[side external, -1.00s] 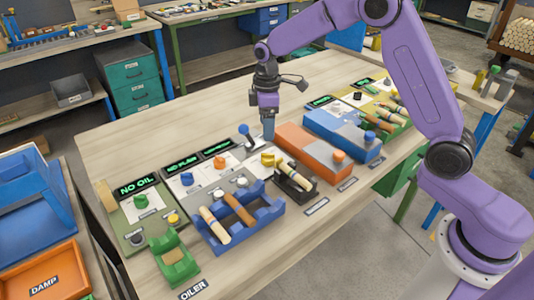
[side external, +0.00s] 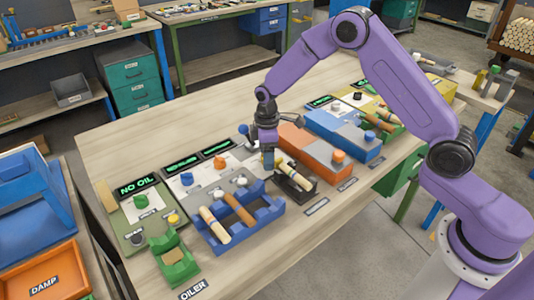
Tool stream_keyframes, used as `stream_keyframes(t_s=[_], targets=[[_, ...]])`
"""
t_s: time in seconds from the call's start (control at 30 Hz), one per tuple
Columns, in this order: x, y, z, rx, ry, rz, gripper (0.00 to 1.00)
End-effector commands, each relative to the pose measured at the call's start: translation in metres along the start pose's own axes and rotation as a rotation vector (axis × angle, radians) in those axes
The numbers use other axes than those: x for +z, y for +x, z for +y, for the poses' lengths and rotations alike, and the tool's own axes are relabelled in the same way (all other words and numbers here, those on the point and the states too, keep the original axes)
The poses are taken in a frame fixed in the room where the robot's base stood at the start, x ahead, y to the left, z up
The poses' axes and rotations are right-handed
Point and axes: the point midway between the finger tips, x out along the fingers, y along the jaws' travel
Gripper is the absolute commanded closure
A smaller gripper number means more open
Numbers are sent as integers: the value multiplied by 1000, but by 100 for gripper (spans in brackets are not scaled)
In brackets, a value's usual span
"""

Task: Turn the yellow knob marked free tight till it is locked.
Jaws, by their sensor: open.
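My gripper (side external: 267,161) points down over the white panel beside the orange block, at the spot of the yellow knob (side external: 279,159). The fingers hide most of this knob; only a little yellow shows at their right side. The jaws are open, and I cannot tell whether the fingers stand around the knob or just above it. The knob's free and tight marks are too small or hidden to read.
Close by are a dark cradle (side external: 296,187) with a turned piece, an orange block (side external: 301,143), a blue-knobbed lever (side external: 244,130) and a blue rack (side external: 235,229) with wooden pieces. A green oiler panel (side external: 124,213) stands left.

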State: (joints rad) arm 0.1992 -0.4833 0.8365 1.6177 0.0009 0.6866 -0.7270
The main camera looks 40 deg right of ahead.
Motion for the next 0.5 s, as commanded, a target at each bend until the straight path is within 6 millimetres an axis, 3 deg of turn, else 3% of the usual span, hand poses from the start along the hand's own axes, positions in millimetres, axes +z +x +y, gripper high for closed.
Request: stream_keyframes(t_s=[0.03,0.2,0.5], targets=[[0,0,0,0,0,0,34],[0,0,0,0,0,0,87],[0,0,0,-1,24,-1,87]])
